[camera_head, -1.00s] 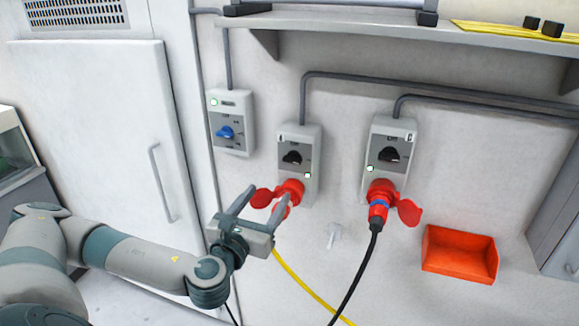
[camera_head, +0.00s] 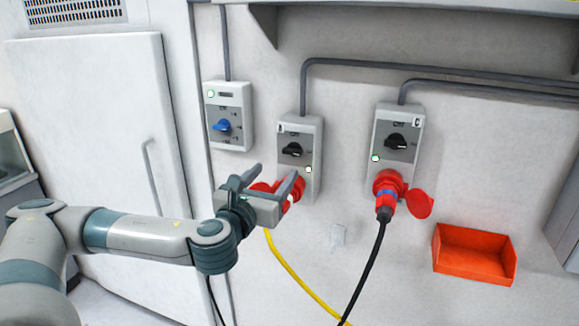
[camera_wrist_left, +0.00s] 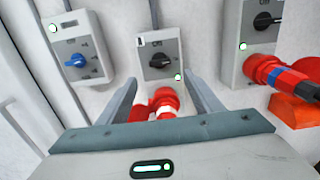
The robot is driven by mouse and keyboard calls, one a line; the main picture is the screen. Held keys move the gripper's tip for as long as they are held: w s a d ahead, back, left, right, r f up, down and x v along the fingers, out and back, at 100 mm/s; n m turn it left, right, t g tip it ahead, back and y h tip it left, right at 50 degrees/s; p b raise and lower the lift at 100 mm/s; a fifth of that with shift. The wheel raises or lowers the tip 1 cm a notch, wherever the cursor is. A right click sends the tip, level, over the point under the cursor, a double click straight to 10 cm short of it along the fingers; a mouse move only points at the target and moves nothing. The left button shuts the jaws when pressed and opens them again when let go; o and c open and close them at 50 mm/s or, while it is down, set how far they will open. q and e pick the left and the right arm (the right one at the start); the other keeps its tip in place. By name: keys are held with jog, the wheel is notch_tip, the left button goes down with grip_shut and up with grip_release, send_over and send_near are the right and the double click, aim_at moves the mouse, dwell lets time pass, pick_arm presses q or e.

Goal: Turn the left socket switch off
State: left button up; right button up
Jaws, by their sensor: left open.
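The left socket box (camera_head: 300,130) is grey, on the wall, with a black rotary switch (camera_head: 292,149) and a small light that looks green. The switch also shows in the left wrist view (camera_wrist_left: 160,60). Its red socket (camera_head: 290,188) is below, partly hidden by my gripper. My left gripper (camera_head: 267,182) is open and empty, in front of the socket and below the switch. In the wrist view its fingers (camera_wrist_left: 160,90) point up on either side of the red socket. I cannot tell whether they touch anything. My right gripper is not in view.
The right socket box (camera_head: 398,125) has a black switch and a red plug with a black cable. A box with a blue switch (camera_head: 222,126) is at left. A yellow cable (camera_head: 290,270) hangs below my gripper. A red bin (camera_head: 474,265) is on the wall at right.

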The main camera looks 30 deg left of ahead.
aim_at(291, 153)
pick_arm(q)
jog(key=x, duration=0.3)
jog(key=shift+w+a+r, duration=0.1)
jog(key=shift+w+r, duration=0.05)
jog(key=shift+w, duration=0.05)
jog(key=p+x, duration=0.2)
jog(key=x, duration=0.4)
jog(key=shift+w+a, duration=0.1)
jog(key=shift+w, duration=0.15)
jog(key=shift+w+a+f, duration=0.15)
jog(key=shift+w+f, duration=0.05)
jog(key=shift+w, duration=0.5)
jog(key=c, duration=1.1)
